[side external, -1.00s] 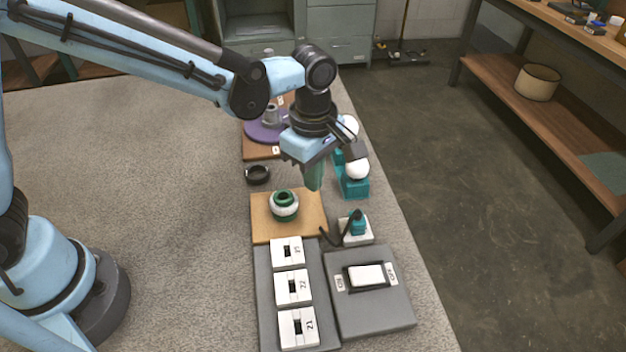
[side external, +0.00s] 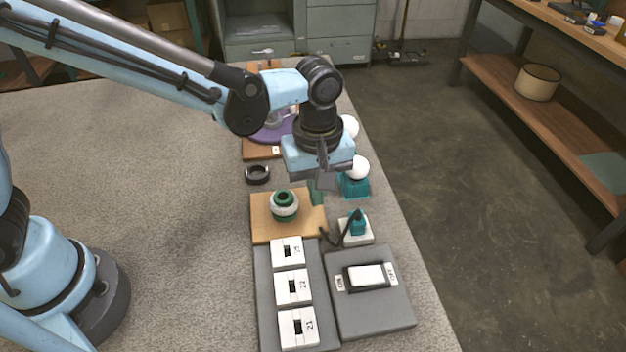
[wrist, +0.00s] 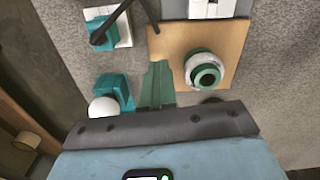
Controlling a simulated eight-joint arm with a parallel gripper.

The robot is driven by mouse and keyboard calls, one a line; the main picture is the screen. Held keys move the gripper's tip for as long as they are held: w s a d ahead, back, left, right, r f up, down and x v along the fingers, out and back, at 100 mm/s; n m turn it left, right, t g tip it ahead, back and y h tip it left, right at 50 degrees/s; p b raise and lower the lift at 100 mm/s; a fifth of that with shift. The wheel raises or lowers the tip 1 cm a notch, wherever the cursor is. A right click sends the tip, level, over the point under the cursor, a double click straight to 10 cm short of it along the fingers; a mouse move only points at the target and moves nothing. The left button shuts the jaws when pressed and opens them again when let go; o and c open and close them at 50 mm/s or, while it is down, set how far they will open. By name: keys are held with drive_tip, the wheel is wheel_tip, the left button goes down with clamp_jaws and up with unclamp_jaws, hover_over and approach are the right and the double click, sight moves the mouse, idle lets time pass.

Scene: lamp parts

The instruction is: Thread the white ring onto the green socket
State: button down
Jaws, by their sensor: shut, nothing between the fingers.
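The green socket (side external: 284,196) stands on a tan wooden board, its dark round opening facing up. The white ring (side external: 285,212) sits around the socket, with green showing above it. In the wrist view, the white ring (wrist: 192,63) surrounds the green socket (wrist: 208,76), right of my fingers. Whether the ring is fully seated I cannot tell. My gripper (side external: 318,197) is shut and empty, with its green fingers to the right of the socket and apart from it. The shut fingers also show in the wrist view (wrist: 158,72).
A teal plug on a white base (side external: 357,228) and teal holders with white bulbs (side external: 357,168) stand to the right. A black ring (side external: 258,174) lies behind the board.

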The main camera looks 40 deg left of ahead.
drive_tip(key=c, duration=1.4)
unclamp_jaws()
wheel_tip(320, 180, up, 12)
drive_tip(key=s+a+f+m+t, duration=0.1)
drive_tip(key=s+a+m+t, duration=0.1)
drive_tip(key=a, duration=0.4)
drive_tip(key=s+a+f+m+t, duration=0.1)
drive_tip(key=s+a+m+t, duration=0.1)
drive_tip(key=a+m, duration=0.2)
drive_tip(key=s+a+f+m+t, duration=0.1)
drive_tip(key=s+a+m+t, duration=0.1)
drive_tip(key=a, duration=0.8)
drive_tip(key=shift+m+t, duration=0.6)
drive_tip(key=shift+m, duration=0.5)
